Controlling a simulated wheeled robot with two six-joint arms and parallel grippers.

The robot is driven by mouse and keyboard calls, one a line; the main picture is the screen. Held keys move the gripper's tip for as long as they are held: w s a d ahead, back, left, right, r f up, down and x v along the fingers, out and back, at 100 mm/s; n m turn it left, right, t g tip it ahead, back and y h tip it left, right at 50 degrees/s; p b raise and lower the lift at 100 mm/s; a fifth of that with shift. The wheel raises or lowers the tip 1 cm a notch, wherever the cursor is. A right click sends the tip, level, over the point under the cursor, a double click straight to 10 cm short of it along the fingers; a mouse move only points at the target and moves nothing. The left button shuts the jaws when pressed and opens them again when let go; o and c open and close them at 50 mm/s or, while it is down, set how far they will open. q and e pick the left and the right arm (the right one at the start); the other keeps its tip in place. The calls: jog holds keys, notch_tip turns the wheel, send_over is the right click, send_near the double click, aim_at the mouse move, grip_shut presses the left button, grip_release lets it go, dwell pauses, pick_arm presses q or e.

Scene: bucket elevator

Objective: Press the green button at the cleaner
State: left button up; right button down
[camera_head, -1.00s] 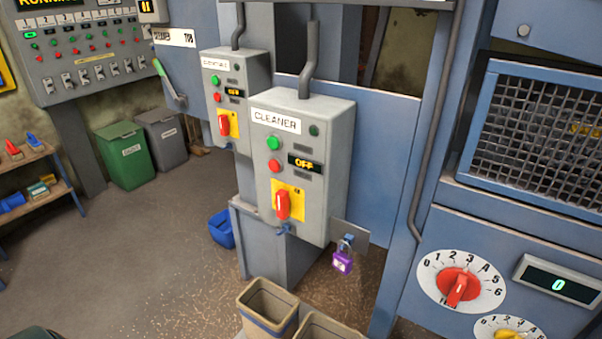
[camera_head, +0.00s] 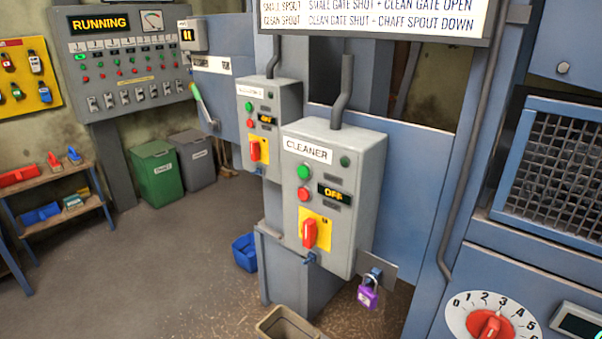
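The cleaner box (camera_head: 335,200) is a grey control box labelled CLEANER in the middle of the view. Its green button (camera_head: 304,172) sits on the upper left of the front face, above a red button (camera_head: 304,194). Its small display (camera_head: 333,193) reads OFF. A red rotary handle (camera_head: 310,234) on a yellow plate stands upright below. A purple padlock (camera_head: 368,295) hangs at a bracket by the box's lower right. Neither of my grippers is in view.
A second grey box (camera_head: 268,125) with similar buttons stands behind to the left. A control panel (camera_head: 125,55) reads RUNNING at the back left. A tan bin (camera_head: 285,325) stands on the floor below the cleaner box. The floor at left is open.

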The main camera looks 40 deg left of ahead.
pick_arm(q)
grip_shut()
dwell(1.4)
